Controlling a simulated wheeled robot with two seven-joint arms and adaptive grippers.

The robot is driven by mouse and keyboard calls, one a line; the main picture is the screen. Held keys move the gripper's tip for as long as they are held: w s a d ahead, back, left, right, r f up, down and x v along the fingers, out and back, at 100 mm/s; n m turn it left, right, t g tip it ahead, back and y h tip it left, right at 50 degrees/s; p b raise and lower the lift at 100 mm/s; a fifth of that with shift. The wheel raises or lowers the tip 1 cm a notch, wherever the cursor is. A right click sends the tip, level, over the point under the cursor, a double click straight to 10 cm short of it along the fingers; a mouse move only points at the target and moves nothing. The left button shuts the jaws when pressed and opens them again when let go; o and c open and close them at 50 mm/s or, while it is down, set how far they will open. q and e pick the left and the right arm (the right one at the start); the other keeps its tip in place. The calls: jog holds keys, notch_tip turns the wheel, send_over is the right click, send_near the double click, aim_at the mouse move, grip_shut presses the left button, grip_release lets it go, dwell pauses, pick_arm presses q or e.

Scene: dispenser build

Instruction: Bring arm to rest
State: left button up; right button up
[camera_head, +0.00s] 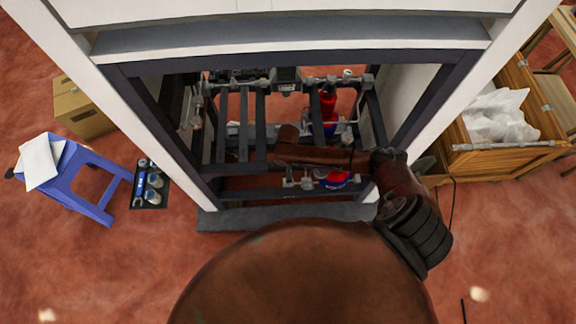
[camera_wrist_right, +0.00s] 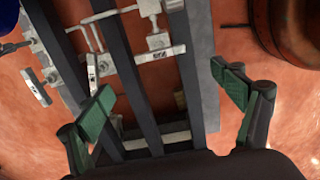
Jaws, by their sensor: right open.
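My right arm (camera_head: 400,195) comes in from the right in the head view and reaches into the open dispenser cabinet (camera_head: 135,110). Its forearm lies across the dark rails inside; the gripper itself is not clear there. In the right wrist view my right gripper (camera_wrist_right: 163,79) is open, its green-padded fingers spread wide with nothing between the pads. Dark rails (camera_wrist_right: 130,75) and grey metal fittings (camera_wrist_right: 160,42) lie beyond the fingers. I cannot tell whether they touch. My left gripper is not in view.
A red object (camera_head: 327,103) and a red and blue one (camera_head: 335,181) sit inside the cabinet near my arm. A blue stool (camera_head: 85,180), a black tool tray (camera_head: 136,196) and a cardboard box (camera_head: 82,108) stand left. A wooden crate (camera_head: 480,160) stands right.

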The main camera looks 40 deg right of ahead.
jog(key=shift+r, duration=0.6)
jog(key=shift+s, duration=0.1)
